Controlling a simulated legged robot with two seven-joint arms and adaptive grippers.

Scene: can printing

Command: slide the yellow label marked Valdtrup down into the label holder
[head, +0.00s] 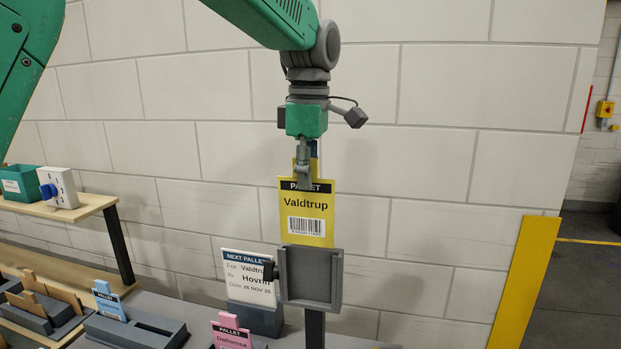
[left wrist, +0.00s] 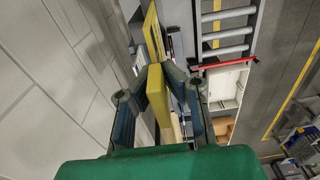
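The yellow label marked Valdtrup (head: 306,216) hangs upright, with a black PALLET band and a barcode. My left gripper (head: 303,172) comes down from above and is shut on the label's top tab. In the left wrist view, the yellow tab (left wrist: 157,95) sits between the fingers. The grey label holder (head: 311,276) stands on a dark post directly below. The label's lower edge meets the holder's top edge in the head view; I cannot tell whether it is inside the slot. My right gripper is not in view.
A white NEXT PALLET card (head: 249,279) stands in a grey base left of the holder. Blue (head: 109,301) and pink (head: 231,333) labels stand in grey blocks at lower left. A block wall is behind; a yellow post (head: 525,280) is at right.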

